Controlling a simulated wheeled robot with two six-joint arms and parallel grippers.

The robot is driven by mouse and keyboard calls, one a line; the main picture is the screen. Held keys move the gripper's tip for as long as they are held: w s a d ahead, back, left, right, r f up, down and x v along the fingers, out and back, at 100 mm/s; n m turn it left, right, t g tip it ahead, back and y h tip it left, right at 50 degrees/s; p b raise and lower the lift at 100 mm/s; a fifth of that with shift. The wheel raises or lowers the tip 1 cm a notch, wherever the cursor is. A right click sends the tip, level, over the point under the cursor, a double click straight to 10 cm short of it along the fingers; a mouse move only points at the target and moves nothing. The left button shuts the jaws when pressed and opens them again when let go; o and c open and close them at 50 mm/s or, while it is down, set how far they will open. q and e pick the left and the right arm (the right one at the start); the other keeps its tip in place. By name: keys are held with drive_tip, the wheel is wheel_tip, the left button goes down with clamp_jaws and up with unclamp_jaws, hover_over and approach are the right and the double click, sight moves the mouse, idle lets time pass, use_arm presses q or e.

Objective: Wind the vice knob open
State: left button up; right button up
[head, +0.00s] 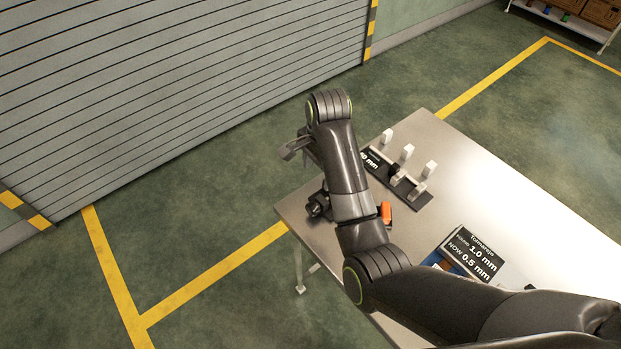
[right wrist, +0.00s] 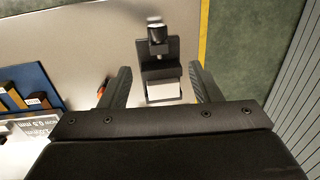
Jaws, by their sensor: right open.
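The vice stands by the near-left edge of the steel table, with its dark round knob (head: 318,204) showing beside my right arm in the head view. The arm hides most of the vice there. In the right wrist view the black knob (right wrist: 157,33) is at the far end of the dark vice body (right wrist: 158,70), with a bright pale block at its near end. My right gripper (head: 294,149) is open and empty above that table corner. In the wrist view its fingers (right wrist: 161,70) lie to either side of the vice, apart from the knob. My left gripper is not in view.
A black rack (head: 415,193) with several white-topped pieces stands at the table's back edge. An orange object (head: 386,212) is beside my arm. A sign (head: 472,254) reads 1.0 mm and NOW 0.5 mm, by a blue tray (right wrist: 42,79) with blocks.

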drive_tip(key=p, duration=0.1)
hover_over(313, 206)
drive_tip(key=f, duration=0.8)
drive_tip(key=shift+s+d, duration=0.2)
drive_tip(key=shift+s, duration=0.15)
wheel_tip(313, 206, down, 4)
drive_tip(key=shift+w+a+f, duration=0.1)
drive_tip(key=shift+w, duration=0.05)
wheel_tip(313, 206, down, 2)
drive_tip(key=shift+w+f, duration=0.1)
drive_tip(key=shift+w, duration=0.05)
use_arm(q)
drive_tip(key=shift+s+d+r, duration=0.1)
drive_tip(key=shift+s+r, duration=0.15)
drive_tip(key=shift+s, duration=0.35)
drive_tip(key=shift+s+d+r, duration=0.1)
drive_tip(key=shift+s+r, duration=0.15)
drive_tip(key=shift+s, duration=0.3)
use_arm(e)
drive_tip(key=shift+a+f, duration=0.15)
drive_tip(key=shift+f, duration=0.7)
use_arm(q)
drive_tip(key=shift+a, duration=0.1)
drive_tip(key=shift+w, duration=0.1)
use_arm(e)
drive_tip(key=shift+w, duration=0.1)
drive_tip(key=c, duration=1)
